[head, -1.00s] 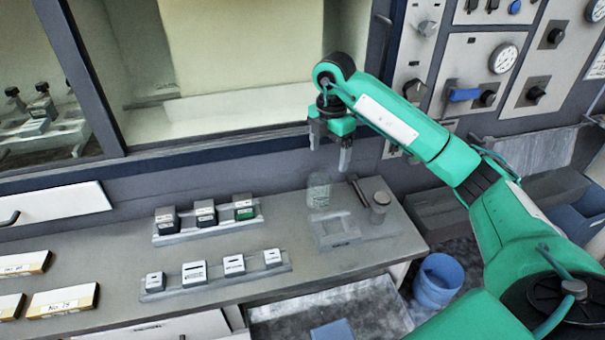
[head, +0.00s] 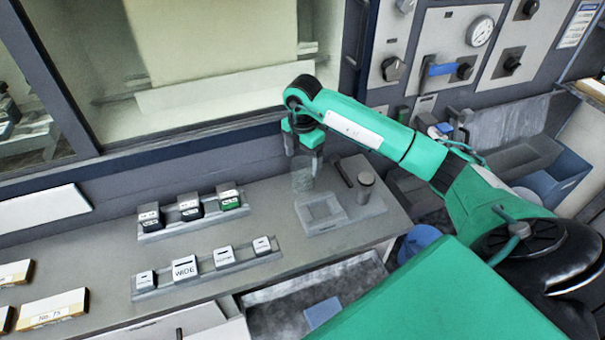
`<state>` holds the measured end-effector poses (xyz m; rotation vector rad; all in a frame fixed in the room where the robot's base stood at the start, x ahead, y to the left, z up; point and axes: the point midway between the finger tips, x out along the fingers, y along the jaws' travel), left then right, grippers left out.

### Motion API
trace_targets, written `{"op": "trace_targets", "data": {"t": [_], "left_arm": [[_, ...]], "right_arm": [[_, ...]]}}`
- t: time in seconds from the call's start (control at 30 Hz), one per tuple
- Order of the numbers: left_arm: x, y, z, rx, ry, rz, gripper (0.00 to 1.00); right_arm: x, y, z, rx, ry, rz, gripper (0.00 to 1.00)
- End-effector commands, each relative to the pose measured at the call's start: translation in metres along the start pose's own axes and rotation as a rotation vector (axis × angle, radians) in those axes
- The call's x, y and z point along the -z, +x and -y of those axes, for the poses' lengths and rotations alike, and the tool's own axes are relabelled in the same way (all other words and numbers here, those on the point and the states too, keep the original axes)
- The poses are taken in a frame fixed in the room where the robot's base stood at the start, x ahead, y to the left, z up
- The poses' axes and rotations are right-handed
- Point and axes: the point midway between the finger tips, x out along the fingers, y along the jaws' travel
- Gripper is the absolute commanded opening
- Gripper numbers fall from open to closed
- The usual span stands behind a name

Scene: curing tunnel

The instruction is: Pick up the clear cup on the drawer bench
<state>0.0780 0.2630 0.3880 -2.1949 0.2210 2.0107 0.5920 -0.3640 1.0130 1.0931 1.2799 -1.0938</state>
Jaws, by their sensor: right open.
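The clear cup (head: 302,178) stands upright near the back of the drawer bench (head: 275,205), faint and see-through. My right gripper (head: 304,160) points down at the cup, its fingers apart. Its fingertips overlap the cup's upper part in the picture; I cannot tell whether they touch it or stand around it. My left gripper does not show.
A square tray (head: 335,224) lies just in front of the cup. A grey metal cylinder (head: 364,188) and a dark bar (head: 343,173) stand to its right. Two racks of labelled blocks (head: 190,228) (head: 205,281) sit to the left. A blue bin (head: 418,243) is beyond the right edge.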

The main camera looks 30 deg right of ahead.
Motion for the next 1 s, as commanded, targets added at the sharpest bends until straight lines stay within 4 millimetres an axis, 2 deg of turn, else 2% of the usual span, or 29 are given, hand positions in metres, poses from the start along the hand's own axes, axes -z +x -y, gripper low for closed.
{"op": "trace_targets", "data": {"t": [0.17, 0.47, 0.73, 0.9, 0.97, 1.0], "left_arm": [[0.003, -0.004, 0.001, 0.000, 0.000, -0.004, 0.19], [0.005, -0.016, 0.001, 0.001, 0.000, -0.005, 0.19], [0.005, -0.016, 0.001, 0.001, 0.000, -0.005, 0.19], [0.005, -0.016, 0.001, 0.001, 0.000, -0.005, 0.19], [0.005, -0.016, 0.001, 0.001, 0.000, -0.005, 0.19], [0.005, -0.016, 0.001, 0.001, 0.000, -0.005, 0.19]], "right_arm": [[0.001, 0.011, 0.000, 0.002, -0.001, -0.001, 0.84], [0.000, 0.051, 0.001, 0.002, -0.001, 0.000, 0.84], [0.000, 0.055, 0.000, -0.001, -0.001, 0.000, 0.84], [0.000, 0.054, 0.000, -0.001, -0.001, 0.000, 0.51], [0.000, 0.054, 0.000, -0.001, -0.001, 0.000, 0.39], [0.000, 0.054, 0.000, -0.001, -0.001, 0.000, 0.37]]}}
